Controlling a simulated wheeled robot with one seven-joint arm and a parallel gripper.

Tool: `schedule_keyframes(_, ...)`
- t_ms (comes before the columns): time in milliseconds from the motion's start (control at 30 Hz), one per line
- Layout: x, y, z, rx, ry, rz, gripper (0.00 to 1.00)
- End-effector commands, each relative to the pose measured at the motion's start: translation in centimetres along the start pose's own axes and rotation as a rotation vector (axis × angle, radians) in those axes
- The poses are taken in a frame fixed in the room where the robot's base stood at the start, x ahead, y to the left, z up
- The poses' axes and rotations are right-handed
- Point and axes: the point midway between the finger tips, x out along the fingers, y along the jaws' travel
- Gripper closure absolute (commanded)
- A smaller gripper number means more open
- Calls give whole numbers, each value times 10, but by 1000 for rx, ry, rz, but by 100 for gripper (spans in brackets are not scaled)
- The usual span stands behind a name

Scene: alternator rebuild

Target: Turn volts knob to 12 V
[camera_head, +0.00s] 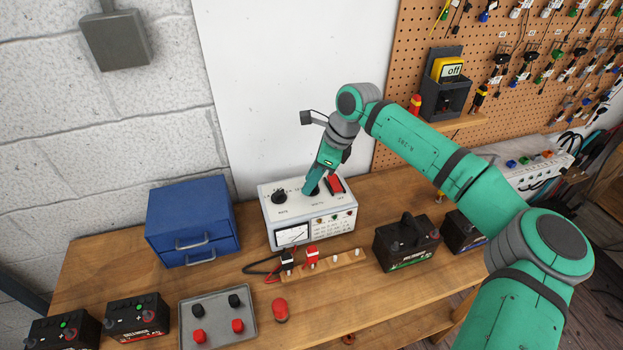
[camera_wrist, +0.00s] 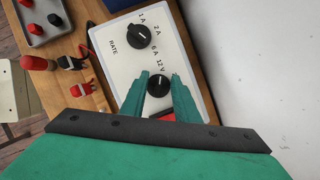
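The white charger (camera_head: 292,241) stands on the bench with the volts knob, a rate knob (camera_head: 279,197) and a red switch (camera_head: 335,184) on its sloping top. My gripper (camera_head: 311,188) reaches down over the volts knob and largely hides it in the head view. In the wrist view the black volts knob (camera_wrist: 159,85) lies between the two green fingers of my gripper (camera_wrist: 158,76). Whether they press on it is unclear. A "12 V" label shows just beyond the knob. A small pale mark shows on the knob, but its exact heading is hard to read.
A blue drawer box (camera_head: 192,213) stands left of the charger. A black battery (camera_head: 407,243) stands to its right. A wooden strip with red and black clamps (camera_head: 312,256) lies in front, with a grey tray (camera_head: 219,310) at front left. A white panel rises behind.

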Motion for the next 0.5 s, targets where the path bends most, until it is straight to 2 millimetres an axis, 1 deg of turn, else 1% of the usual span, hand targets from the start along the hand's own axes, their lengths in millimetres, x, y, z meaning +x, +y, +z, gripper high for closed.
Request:
schedule_keyframes(67,-2,0,0,0,0,0,72)
schedule_keyframes(167,-10,0,0,0,0,-1,72)
schedule_keyframes(267,-25,-1,0,0,1,-4,72)
schedule_keyframes(500,-70,-1,1,-1,0,-2,72)
